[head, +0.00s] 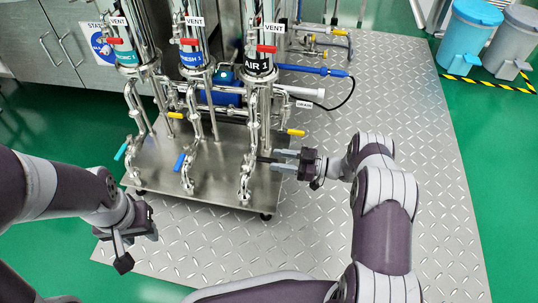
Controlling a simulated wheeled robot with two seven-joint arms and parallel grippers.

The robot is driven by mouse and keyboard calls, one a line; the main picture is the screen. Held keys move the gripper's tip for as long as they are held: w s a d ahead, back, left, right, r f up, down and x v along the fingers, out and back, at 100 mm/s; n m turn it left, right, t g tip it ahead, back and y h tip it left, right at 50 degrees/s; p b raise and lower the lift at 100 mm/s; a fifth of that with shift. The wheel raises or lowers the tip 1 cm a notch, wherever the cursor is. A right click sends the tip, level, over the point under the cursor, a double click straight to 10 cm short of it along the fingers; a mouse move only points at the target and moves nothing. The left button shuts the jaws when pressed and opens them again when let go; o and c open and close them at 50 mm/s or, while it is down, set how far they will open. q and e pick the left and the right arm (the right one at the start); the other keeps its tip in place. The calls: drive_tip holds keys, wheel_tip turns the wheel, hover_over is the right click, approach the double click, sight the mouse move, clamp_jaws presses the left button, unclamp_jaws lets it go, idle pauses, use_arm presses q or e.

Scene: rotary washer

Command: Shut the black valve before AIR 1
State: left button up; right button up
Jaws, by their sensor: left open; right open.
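The AIR 1 column (259,64) stands at the right of the washer's three columns, with a steel pipe below it. A small black valve handle (263,159) shows on that lower pipe, partly hidden at my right gripper's fingertips. My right gripper (278,160) comes in from the right with its two fingers apart, pointing left at the handle. I cannot tell whether the fingers touch the handle. My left gripper (122,249) is open and empty, low at the left, away from the washer.
A teal handle (120,152) and a blue handle (179,162) are on the neighbouring pipes. Yellow handles (295,132) and red handles (266,48) sit higher. A steel base plate (215,186) carries the pipes. Textured metal floor (400,90) is clear at the right.

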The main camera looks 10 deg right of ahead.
use_arm(q)
wheel_tip(320, 180, up, 2)
drive_tip(key=shift+r+p, duration=0.25)
drive_tip(key=shift+p, duration=0.55)
use_arm(e)
drive_tip(key=v, duration=0.8)
drive_tip(key=shift+d, duration=0.25)
